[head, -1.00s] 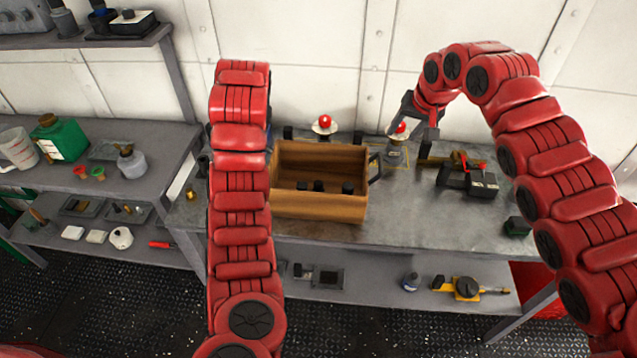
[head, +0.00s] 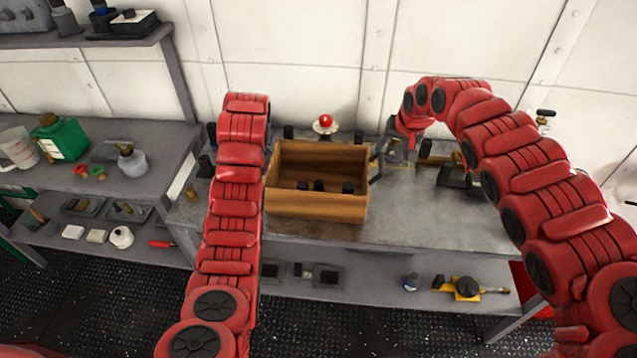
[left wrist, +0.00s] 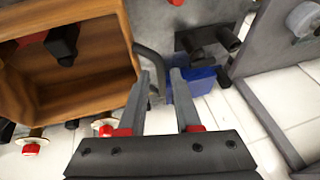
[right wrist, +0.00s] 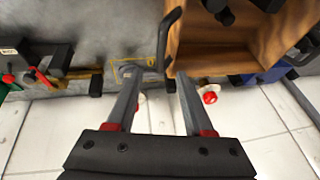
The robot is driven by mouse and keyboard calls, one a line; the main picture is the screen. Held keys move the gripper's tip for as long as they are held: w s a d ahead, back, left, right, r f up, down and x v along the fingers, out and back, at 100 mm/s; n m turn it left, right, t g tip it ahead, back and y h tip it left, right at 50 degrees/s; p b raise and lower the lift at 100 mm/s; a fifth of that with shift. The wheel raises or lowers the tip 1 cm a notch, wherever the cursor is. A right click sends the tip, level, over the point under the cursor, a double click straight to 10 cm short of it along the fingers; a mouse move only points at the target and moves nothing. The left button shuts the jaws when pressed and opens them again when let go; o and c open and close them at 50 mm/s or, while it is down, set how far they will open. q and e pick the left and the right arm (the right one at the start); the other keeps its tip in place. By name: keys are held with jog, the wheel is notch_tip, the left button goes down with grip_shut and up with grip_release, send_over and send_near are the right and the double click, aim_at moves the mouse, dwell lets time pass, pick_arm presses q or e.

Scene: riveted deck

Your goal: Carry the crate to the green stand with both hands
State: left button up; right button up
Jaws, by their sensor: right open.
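The wooden crate (head: 318,205) sits on the grey workbench, with dark items inside. Its dark right handle (head: 376,168) sticks out at the right side. My right gripper (head: 384,150) is at that handle; in the right wrist view the open jaws (right wrist: 158,105) have the handle (right wrist: 164,40) in front of and between them, not clamped. My left gripper is hidden behind my left arm in the head view. In the left wrist view its open jaws (left wrist: 161,100) are beside the crate's other handle (left wrist: 150,62), which is close to one finger. No green stand is clearly identifiable.
The workbench (head: 430,225) has clear surface right of the crate. A red-topped item (head: 325,124) stands behind the crate. Left is a shelf (head: 120,190) with a green container (head: 62,138). Dark tools lie behind my right arm. A white wall is behind.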

aim_at(382, 157)
pick_arm(q)
jog(key=x, duration=0.6)
pick_arm(e)
jog(key=x, duration=0.6)
jog(key=shift+a, duration=0.25)
jog(key=shift+w+d+f, duration=0.1)
jog(key=shift+w+f, duration=0.15)
jog(key=shift+f, duration=0.45)
pick_arm(q)
jog(key=shift+x, duration=0.8)
jog(key=shift+c, duration=0.2)
pick_arm(e)
jog(key=shift+c, duration=0.2)
pick_arm(q)
jog(key=c, duration=0.4)
pick_arm(e)
jog(key=c, duration=0.4)
pick_arm(q)
grip_shut()
pick_arm(e)
grip_shut()
pick_arm(q)
jog(key=shift+r, duration=0.1)
